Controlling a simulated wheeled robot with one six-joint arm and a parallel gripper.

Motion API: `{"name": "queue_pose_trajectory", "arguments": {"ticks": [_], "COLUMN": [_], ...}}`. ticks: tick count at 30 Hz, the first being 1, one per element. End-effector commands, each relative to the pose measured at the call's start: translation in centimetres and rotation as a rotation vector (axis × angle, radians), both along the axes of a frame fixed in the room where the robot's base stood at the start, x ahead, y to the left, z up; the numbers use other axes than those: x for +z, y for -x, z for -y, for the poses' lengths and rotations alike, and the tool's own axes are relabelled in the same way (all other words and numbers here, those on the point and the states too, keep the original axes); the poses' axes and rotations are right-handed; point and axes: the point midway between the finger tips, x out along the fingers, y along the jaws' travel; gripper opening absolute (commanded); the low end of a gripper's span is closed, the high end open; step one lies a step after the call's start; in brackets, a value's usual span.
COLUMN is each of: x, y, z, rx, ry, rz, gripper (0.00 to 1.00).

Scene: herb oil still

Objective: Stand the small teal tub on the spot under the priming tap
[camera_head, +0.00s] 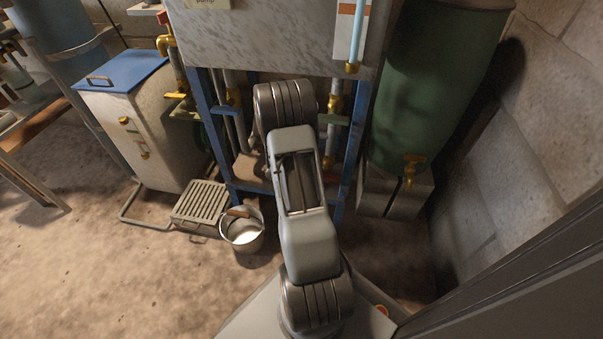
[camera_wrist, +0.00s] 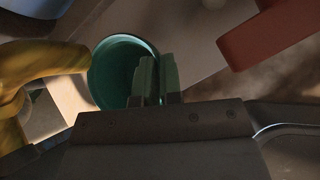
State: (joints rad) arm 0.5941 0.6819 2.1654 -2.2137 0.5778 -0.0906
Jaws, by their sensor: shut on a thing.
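The small teal tub (camera_wrist: 112,72) shows in the wrist view, its round open mouth facing my camera; it looks empty. My gripper (camera_wrist: 159,75) is shut on the tub's right wall, with its two greenish fingers close together there. A yellow brass fitting (camera_wrist: 38,72), perhaps the priming tap, is large at the left of the wrist view and close to the tub's left rim. I cannot tell whether they touch, or whether the tub stands on anything. In the head view my own arm hides the gripper and the tub.
A red bar (camera_wrist: 268,35) is close at the upper right of the wrist view. A blue frame (camera_head: 352,165) with brass valves surrounds my arm. A metal pot (camera_head: 242,242) and a slatted grate (camera_head: 201,203) are on the floor at left. A green barrel (camera_head: 425,90) stands right.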

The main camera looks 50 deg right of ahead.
Motion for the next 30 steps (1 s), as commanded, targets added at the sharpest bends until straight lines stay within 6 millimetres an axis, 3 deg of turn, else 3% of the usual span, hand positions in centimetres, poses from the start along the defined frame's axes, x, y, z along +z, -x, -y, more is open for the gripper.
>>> {"name": "queue_pose_trajectory", "arguments": {"ticks": [6,16,17,24,30], "x": [-2.0,-2.2,-2.2,-2.2,-2.2], "y": [-1.1,-1.4,-1.4,-1.4,-1.4], "z": [1.9,2.3,2.3,2.3,2.3], "rx": [-0.001,0.001,0.0,0.001,0.001], "ry": [-0.001,-0.001,-0.002,-0.001,-0.001], "rz": [-0.001,-0.001,-0.002,-0.001,-0.001], "gripper": [0.0,0.0,0.09,0.32,0.33]}}
